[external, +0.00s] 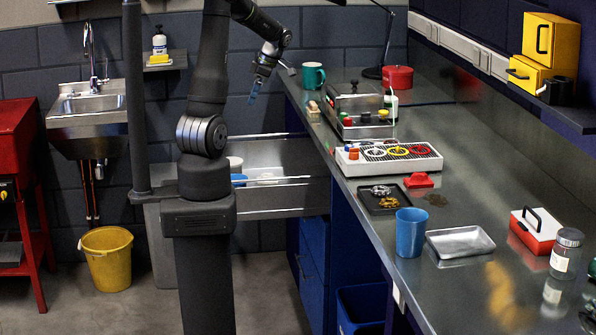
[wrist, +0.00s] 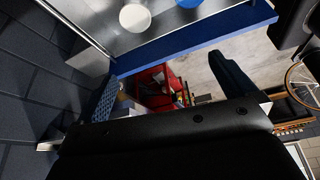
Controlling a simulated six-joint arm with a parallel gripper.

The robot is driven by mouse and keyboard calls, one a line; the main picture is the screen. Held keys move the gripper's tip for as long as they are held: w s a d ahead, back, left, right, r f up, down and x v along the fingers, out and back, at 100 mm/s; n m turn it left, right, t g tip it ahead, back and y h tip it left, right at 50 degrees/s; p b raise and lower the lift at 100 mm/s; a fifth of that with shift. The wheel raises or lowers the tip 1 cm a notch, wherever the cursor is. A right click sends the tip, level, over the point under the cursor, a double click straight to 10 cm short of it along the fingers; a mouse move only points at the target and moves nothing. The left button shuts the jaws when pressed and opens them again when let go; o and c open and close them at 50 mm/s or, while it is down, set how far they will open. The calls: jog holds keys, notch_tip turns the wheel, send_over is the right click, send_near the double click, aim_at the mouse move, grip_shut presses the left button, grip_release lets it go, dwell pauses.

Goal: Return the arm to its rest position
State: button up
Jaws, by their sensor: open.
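My arm stands on a dark column at centre left in the external view, its upper links raised and the forearm reaching to the right. My gripper (external: 254,98) hangs pointing down in the air, left of the workbench (external: 470,240) and above the open drawer (external: 285,197). It is small there, with a bluish tip. In the wrist view the dark gripper body fills the bottom, and nothing shows held in it. The drawer also shows at the top of the wrist view, with a white round thing (wrist: 135,17) and part of a blue one inside.
The bench holds a teal mug (external: 313,75), a metal caddy (external: 352,112), a white tray with coloured rings (external: 390,157), a black tray (external: 383,201), a blue cup (external: 410,232) and a metal dish (external: 461,242). A sink (external: 90,105) and yellow bucket (external: 107,258) are left.

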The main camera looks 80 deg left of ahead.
jog(key=w+a+r+m, duration=0.1)
jog(key=w+r, duration=0.2)
jog(key=r, duration=1)
jog(key=shift+a+m+y, duration=0.3)
